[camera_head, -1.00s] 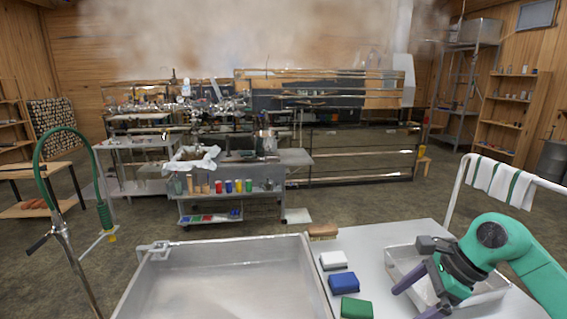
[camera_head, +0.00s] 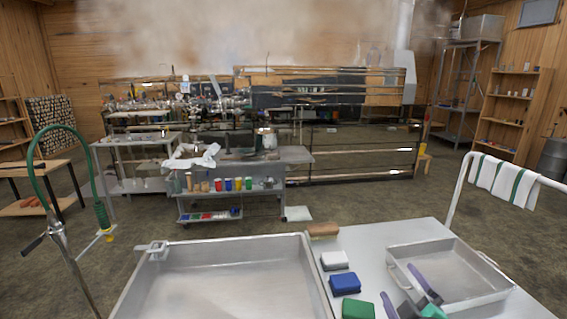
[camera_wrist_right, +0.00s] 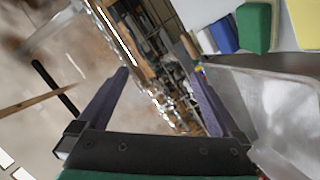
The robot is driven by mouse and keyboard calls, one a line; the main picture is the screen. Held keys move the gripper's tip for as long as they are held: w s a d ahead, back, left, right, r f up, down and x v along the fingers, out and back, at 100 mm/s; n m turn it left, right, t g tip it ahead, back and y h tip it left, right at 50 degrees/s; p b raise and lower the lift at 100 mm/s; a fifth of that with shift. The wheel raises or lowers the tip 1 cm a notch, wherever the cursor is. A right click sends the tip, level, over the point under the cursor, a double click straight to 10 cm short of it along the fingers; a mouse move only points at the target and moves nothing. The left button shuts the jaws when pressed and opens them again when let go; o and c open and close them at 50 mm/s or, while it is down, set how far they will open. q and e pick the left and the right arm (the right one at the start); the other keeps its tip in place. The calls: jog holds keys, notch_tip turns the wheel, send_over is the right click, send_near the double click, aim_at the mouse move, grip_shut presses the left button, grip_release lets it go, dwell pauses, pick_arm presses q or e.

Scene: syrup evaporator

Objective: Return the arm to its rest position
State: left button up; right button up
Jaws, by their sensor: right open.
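My right gripper (camera_head: 408,290) shows at the bottom edge of the head view, in front of the shallow metal tray (camera_head: 455,283). Its two purple fingers are spread apart with nothing between them. They also show apart and empty in the right wrist view (camera_wrist_right: 162,78). Most of my right arm is out of the head view. My left gripper is not in view.
A wide metal basin (camera_head: 228,251) stands left of the white counter (camera_head: 382,240). On the counter are a brown block (camera_head: 323,230) and white (camera_head: 334,260), blue (camera_head: 345,283) and green (camera_head: 357,308) blocks. A towel rail (camera_head: 459,190) stands at the right.

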jog(key=s+a+f+m+g+y, duration=0.25)
jog(key=s+f+m+g, duration=0.75)
jog(key=s+f, duration=0.85)
notch_tip(320, 180, down, 25)
jog(key=s+n+g+b, duration=0.2)
jog(key=s+g+b, duration=0.1)
jog(key=b, duration=0.1)
jog(key=s+d+f+b, duration=0.1)
jog(key=s+f+b, duration=0.1)
jog(key=s+f, duration=0.6)
jog(key=s+d+f+g+b, duration=0.1)
jog(key=s+f, duration=0.8)
jog(key=f, duration=0.3)
jog(key=shift+s+d+n+h+b, duration=0.15)
jog(key=shift+d+n+h+b, duration=0.2)
jog(key=shift+h, duration=0.1)
